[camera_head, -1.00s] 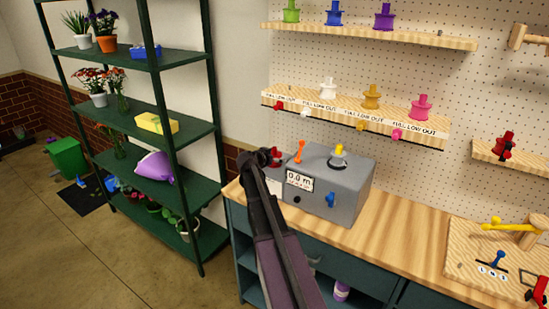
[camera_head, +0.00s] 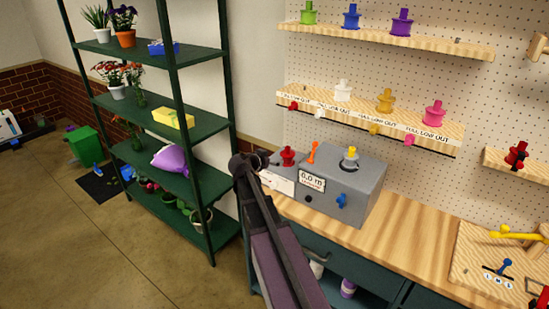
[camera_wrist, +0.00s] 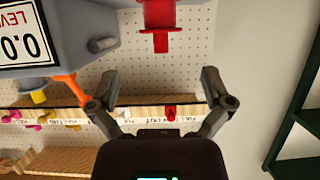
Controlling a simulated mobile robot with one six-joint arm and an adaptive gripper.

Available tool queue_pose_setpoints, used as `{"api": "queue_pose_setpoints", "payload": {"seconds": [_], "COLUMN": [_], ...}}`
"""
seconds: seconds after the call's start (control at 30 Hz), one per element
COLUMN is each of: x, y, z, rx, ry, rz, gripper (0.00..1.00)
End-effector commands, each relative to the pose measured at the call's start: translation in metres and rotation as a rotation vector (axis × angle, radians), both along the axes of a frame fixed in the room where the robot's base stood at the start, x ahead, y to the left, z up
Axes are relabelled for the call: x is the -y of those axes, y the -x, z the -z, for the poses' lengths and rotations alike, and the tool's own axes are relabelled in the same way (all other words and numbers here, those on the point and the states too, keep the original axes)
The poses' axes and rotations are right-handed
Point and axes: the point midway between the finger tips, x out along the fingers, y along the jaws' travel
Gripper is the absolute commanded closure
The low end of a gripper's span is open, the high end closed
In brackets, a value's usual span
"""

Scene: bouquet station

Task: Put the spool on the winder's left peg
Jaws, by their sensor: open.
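The red spool (camera_head: 288,157) stands upright at the left end of the grey winder (camera_head: 345,188), beside its orange lever. It appears seated there; the peg under it is hidden. In the wrist view, which is upside down, the red spool (camera_wrist: 160,15) is at the top centre, beyond the fingertips and apart from them. My gripper (camera_wrist: 160,80) is open and empty, its two fingers spread wide. In the head view my dark arm ends just left of the spool, and its fingers are hard to make out. A yellow-and-white piece (camera_head: 350,155) sits on top of the winder.
The winder's orange lever (camera_wrist: 70,88) is near one finger in the wrist view. A pegboard shelf (camera_head: 370,118) holds white, gold and pink spools behind the winder. A green rack (camera_head: 195,135) stands left of my arm.

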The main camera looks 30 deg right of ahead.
Motion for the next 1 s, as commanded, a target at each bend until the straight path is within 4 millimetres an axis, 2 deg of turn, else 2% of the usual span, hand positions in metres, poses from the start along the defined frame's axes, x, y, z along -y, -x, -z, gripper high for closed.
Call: {"api": "queue_pose_setpoints", "payload": {"seconds": [0.67, 0.87, 1.0], "x": [-0.004, -0.030, -0.067], "y": [0.003, 0.021, 0.045], "z": [0.003, 0.020, 0.043], "rx": [-0.016, -0.124, -0.277], "ry": [-0.011, -0.078, -0.171], "rz": [-0.003, -0.035, -0.100], "gripper": [0.00, 0.00, 0.00]}}
